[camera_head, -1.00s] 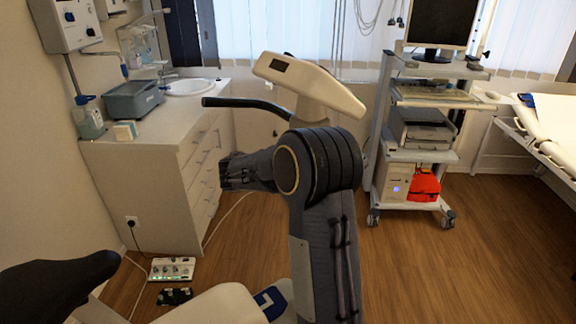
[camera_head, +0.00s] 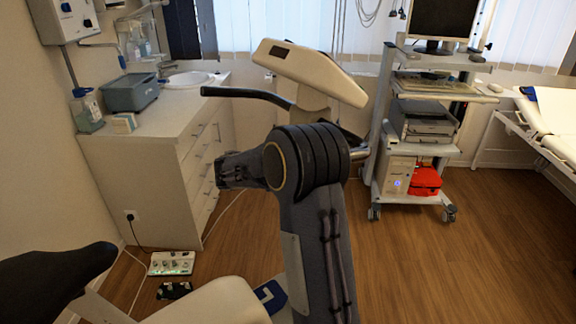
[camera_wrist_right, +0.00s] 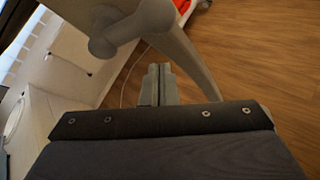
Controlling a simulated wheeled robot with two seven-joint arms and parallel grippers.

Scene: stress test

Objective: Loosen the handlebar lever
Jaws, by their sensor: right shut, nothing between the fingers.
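The exercise bike's cream console head (camera_head: 310,72) stands in the middle of the head view, with a dark handlebar (camera_head: 245,94) reaching left from it. My right arm covers the post below, and no handlebar lever can be made out there. In the right wrist view, a grey rounded knob or lever part (camera_wrist_right: 125,30) lies above and left of my right gripper (camera_wrist_right: 159,70), next to a pale curved tube (camera_wrist_right: 190,55). The gripper is shut and empty, apart from that part as far as I can tell. My left gripper is in neither view.
The bike's dark saddle (camera_head: 55,272) is at lower left. A white drawer cabinet (camera_head: 165,165) with a sink (camera_head: 190,80) stands behind at left. A wheeled equipment cart (camera_head: 412,165) stands right of the bike, a bed (camera_head: 552,112) at far right. Wooden floor (camera_head: 460,265) is clear at lower right.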

